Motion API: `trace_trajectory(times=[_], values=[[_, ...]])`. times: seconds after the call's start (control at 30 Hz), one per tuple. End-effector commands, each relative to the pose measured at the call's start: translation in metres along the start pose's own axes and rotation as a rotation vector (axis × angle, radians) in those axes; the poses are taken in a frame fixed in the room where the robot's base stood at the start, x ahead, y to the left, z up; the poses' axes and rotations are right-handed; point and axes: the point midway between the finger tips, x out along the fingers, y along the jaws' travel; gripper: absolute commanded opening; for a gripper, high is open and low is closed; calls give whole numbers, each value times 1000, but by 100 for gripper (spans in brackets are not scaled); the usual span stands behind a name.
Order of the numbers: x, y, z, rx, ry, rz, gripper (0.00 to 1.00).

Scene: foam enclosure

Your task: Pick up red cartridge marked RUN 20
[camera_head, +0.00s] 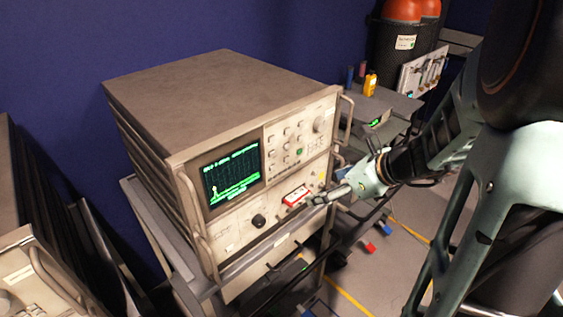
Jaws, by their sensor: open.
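A red cartridge (295,196) with a pale label sits at the front panel of a large beige instrument, right of a black knob. Its label is too small to read, so I cannot tell whether it says RUN 20. My gripper (318,200) is open, just right of the cartridge and in front of the panel. I cannot tell whether a fingertip touches the cartridge. The beige instrument (210,82) has a lit green screen (231,172) and stands on a grey cart (150,215).
Metal handles (190,205) stick out from the instrument's front. A side bench (385,98) behind holds a yellow bottle (370,84). A red item (370,247) and a blue item lie low near the floor. Another instrument (35,270) stands at the lower left.

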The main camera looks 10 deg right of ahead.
Motion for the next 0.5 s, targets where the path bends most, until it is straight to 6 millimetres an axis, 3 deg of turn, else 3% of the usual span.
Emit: trace_trajectory(times=[0.07, 0.33, 0.5], values=[[1, 0, 0, 40, -3, -3, 78], [42, 0, -1, 57, -4, -1, 78], [57, 0, 0, 55, -5, -2, 78]])
